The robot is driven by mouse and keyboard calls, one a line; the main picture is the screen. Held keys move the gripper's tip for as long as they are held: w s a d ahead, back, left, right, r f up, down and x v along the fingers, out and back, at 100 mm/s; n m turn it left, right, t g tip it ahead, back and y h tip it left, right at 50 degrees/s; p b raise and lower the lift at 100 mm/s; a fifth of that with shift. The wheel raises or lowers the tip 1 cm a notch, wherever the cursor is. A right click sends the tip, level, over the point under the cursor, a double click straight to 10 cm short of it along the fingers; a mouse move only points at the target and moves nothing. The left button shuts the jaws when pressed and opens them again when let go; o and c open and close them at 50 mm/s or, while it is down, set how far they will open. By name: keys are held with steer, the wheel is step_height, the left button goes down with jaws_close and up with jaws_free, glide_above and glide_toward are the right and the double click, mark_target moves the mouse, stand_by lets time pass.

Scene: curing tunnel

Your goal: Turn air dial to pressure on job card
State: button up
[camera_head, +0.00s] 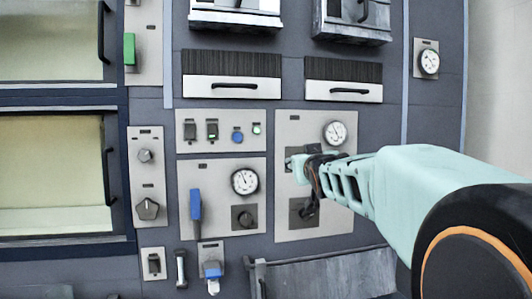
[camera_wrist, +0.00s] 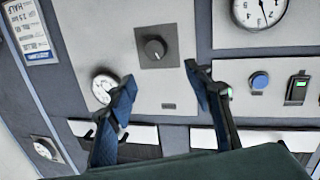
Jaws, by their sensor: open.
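A round dark knob on a square grey plate (camera_wrist: 154,48), which I take for the air dial, shows in the wrist view just beyond my fingertips. A round white gauge (camera_wrist: 104,88) sits beside it, partly behind a finger; it also shows in the head view (camera_head: 335,133). Its reading is too small to tell. A job card (camera_wrist: 30,35) with blue print shows at the upper left of the wrist view, only partly legible. My gripper (camera_wrist: 160,78) is open and empty, its fingers apart. In the head view my gripper (camera_head: 302,175) covers most of the knob; contact cannot be seen.
Left of that panel stand another gauge (camera_head: 245,181) with a knob (camera_head: 244,217) and a blue handle (camera_head: 195,205). Switches and a blue button (camera_head: 238,136) sit above. Vents with handles (camera_head: 343,91) run higher up. A grey metal tray (camera_head: 330,275) juts out below.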

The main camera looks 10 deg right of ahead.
steer(key=shift+m+g+h, duration=0.3)
steer(key=shift+m+g, duration=0.1)
steer(key=shift+g, duration=0.3)
steer(key=s+d, duration=0.1)
steer(key=s+d+r+p, duration=0.1)
steer(key=s+d+p, duration=0.1)
steer(key=shift+d+r, duration=0.1)
steer(key=shift+r, duration=0.25)
steer(key=s+a+f+g+y, duration=0.1)
steer(key=s+a+f+g, duration=0.3)
steer(key=s+f, duration=0.7)
steer(key=s+a+f+n+g+y+p, duration=0.1)
steer(key=s+a+f+g, duration=0.2)
steer(key=s+a+f, duration=0.7)
steer(key=s+a+f+g+y, duration=0.25)
steer(key=s+f, duration=0.55)
steer(key=s, duration=0.7)
step_height(320, 180, up, 13)
steer(key=d+p, duration=0.1)
steer(key=p, duration=1.2)
steer(key=shift+w+g+h, duration=0.2)
steer(key=shift+g+h, duration=0.15)
steer(key=shift+h, duration=0.1)
